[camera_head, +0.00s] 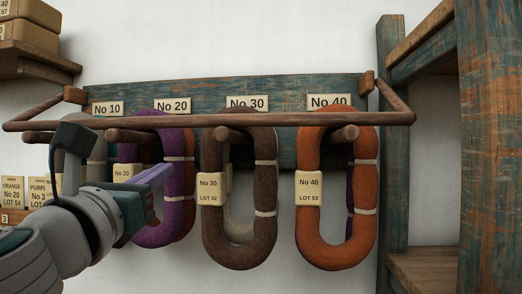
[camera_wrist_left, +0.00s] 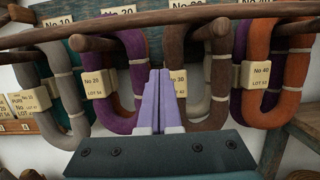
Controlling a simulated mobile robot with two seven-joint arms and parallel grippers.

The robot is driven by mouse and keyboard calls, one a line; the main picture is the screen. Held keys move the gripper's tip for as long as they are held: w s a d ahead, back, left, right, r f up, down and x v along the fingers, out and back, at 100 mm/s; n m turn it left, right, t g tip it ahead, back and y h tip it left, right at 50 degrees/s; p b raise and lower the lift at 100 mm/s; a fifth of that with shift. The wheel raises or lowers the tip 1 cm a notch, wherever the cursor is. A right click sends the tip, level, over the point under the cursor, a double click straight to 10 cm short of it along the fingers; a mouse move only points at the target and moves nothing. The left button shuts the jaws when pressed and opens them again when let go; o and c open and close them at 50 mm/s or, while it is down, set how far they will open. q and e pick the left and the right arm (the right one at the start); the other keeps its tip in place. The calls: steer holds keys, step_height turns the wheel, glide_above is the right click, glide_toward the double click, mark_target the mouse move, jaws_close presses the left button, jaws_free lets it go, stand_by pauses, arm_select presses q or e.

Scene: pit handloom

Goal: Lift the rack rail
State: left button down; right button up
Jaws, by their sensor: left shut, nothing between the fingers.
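The rack rail (camera_head: 290,119) is a brown wooden bar across the front of the yarn rack, with side arms running back to blocks on the board (camera_head: 215,94). It also crosses the top of the left wrist view (camera_wrist_left: 205,14). The rail lies in front of the pegs and the tops of the hanging hanks. My left gripper (camera_head: 168,172) is shut and empty, below the rail and in front of the purple No 20 hank (camera_head: 178,215). In the left wrist view its purple fingers (camera_wrist_left: 158,75) point up toward the rail, apart from it. My right gripper is not in view.
A brown No 30 hank (camera_head: 240,245) and an orange No 40 hank (camera_head: 335,250) hang to the right. A grey hank hangs partly hidden at left. A weathered wooden post (camera_head: 392,190) stands at right. Boxes (camera_head: 30,35) sit on a shelf at upper left.

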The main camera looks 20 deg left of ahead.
arm_select(q)
steer(key=w+a+r+p, duration=0.1)
steer(key=w+r+p, duration=0.4)
steer(key=shift+w+r, duration=0.2)
steer(key=shift+a, duration=0.1)
stand_by(0.4)
